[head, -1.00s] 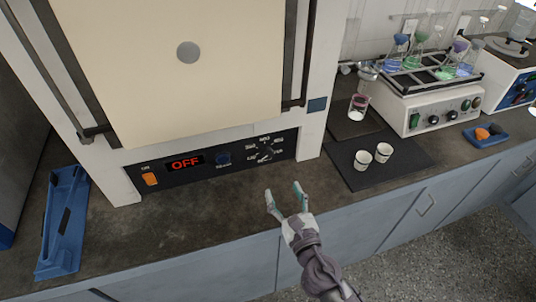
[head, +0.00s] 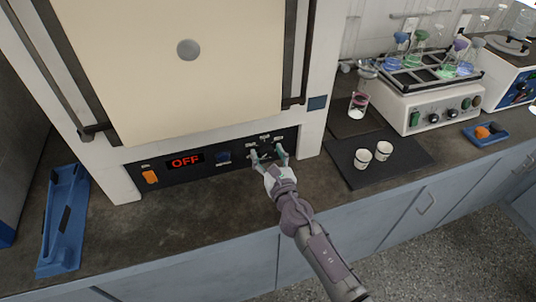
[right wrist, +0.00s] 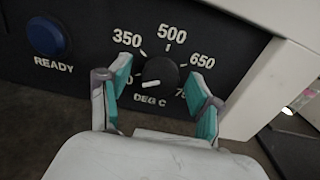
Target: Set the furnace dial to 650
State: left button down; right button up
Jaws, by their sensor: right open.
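The furnace (head: 110,60) has a front panel whose display (head: 185,160) reads OFF. Its black round dial (right wrist: 161,72) is marked DEG C, with 350, 500 and 650 readable around it. The label at lower right is partly covered, and the one at left is mostly hidden by a finger. The dial's white pointer line slants to the lower left, away from 650. My right gripper (head: 267,153) is open, its teal fingertips either side of the dial; in the right wrist view the gripper (right wrist: 160,77) shows gaps to the dial. My left gripper is not in view.
An orange switch (head: 151,176) and a blue READY button (right wrist: 47,35) sit left of the dial. Two white cups (head: 372,155) stand on a dark mat (head: 405,165) to the right. A blue tray (head: 62,220) lies left. The counter before the panel is clear.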

jog(key=c, duration=1.1)
jog(key=shift+c, duration=0.2)
jog(key=shift+m, duration=0.3)
jog(key=m, duration=0.2)
jog(key=shift+m+b, duration=0.3)
jog(key=shift+b, duration=0.1)
jog(key=shift+m+b, duration=0.35)
jog(key=shift+m, duration=1.45)
jog(key=o, duration=1.1)
